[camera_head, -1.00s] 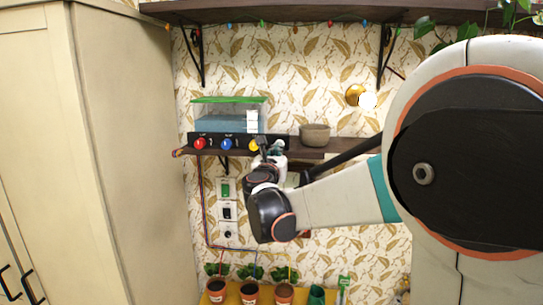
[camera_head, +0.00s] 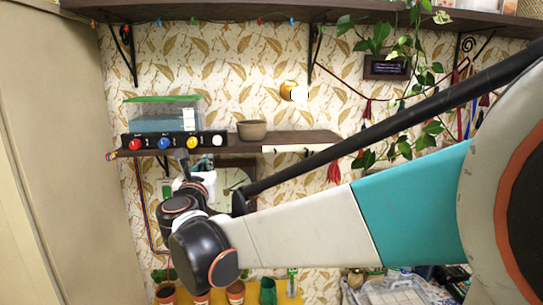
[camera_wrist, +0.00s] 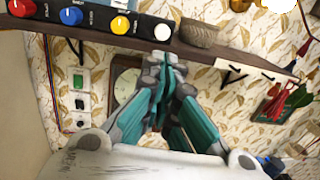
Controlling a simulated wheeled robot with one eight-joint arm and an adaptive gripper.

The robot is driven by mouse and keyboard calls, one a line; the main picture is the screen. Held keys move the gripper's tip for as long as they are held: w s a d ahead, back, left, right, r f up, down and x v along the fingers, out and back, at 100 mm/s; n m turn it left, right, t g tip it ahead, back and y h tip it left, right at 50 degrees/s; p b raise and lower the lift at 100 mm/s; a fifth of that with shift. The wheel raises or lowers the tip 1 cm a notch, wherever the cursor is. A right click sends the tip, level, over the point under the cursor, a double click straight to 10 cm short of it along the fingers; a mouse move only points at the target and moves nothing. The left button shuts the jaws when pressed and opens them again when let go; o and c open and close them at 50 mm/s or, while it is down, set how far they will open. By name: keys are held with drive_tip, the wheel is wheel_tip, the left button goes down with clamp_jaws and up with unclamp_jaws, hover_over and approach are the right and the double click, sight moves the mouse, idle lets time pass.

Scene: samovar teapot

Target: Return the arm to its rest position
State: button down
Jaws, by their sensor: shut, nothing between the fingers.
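My gripper (camera_wrist: 165,75) shows large in the wrist view, with its teal and grey fingers together and nothing between them. The fingertips appear just below the front edge of the wall shelf (camera_wrist: 215,62); I cannot tell whether they touch it. In the head view my gripper (camera_head: 184,160) is small and partly hidden behind my wrist. My arm reaches across the picture from the right, bent at the wrist, below the shelf (camera_head: 300,139).
The shelf carries a control panel with red, blue, yellow and white knobs (camera_head: 218,140), a clear green-lidded tank (camera_head: 160,114) and a bowl (camera_head: 252,130). A tall cabinet (camera_head: 50,150) stands left. Potted plants (camera_head: 236,290) sit below. Vines (camera_head: 430,90) hang at right.

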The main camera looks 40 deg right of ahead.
drive_tip(key=s+f+m+g+y+b, duration=0.2)
drive_tip(key=s+f+m+b, duration=0.45)
drive_tip(key=f, duration=0.55)
drive_tip(key=s+f+m+g+y+b, duration=0.1)
drive_tip(key=s+f+m+g+b, duration=0.2)
drive_tip(key=s+f+m+b, duration=0.6)
drive_tip(key=s+a+f+m+y+b, duration=0.2)
drive_tip(key=s+a+f+m+b, duration=0.1)
drive_tip(key=f, duration=0.5)
drive_tip(key=s+a+f+m+g+y+b, duration=0.1)
drive_tip(key=s+a+f+m+y+b, duration=0.2)
drive_tip(key=f, duration=0.6)
drive_tip(key=s+a+f+m+g+y+b, duration=0.1)
drive_tip(key=s+a+f+m+y+b, duration=0.2)
drive_tip(key=a+f+m, duration=0.4)
wheel_tip(320, 180, down, 2)
drive_tip(key=shift+s+a+f+b, duration=0.1)
drive_tip(key=shift+s+a+b, duration=0.35)
drive_tip(key=shift+b, duration=0.45)
drive_tip(key=shift+s+d, duration=0.1)
